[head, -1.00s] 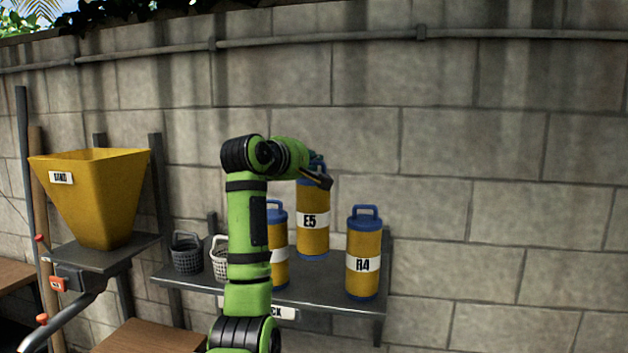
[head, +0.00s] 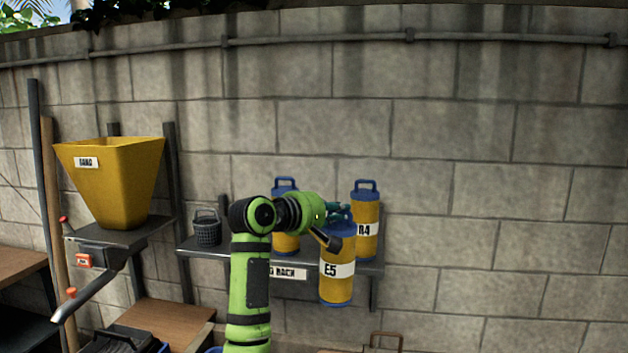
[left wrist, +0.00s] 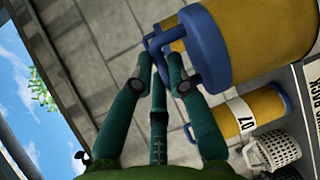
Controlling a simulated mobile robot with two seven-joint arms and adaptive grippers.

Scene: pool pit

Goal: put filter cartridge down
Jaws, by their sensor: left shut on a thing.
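The filter cartridge labelled E5 (head: 336,285), yellow with a blue cap and base, hangs roughly upright in front of the grey shelf (head: 205,252). My left gripper (head: 334,222) is shut on its blue top handle. In the left wrist view, the fingers of my left gripper (left wrist: 166,82) close at the blue handle, and the yellow body (left wrist: 268,35) fills the upper right. Cartridge R4 (head: 366,225) stands on the shelf behind E5, to the right. Another cartridge (head: 285,190) is partly hidden by my arm; in the wrist view, one (left wrist: 232,115) reads 07.
A dark basket (head: 207,228) stands at the shelf's left; a pale basket shows in the wrist view (left wrist: 277,149). A yellow hopper (head: 108,180) is further left, with a wooden bench top (head: 165,312) below. The block wall on the right is bare.

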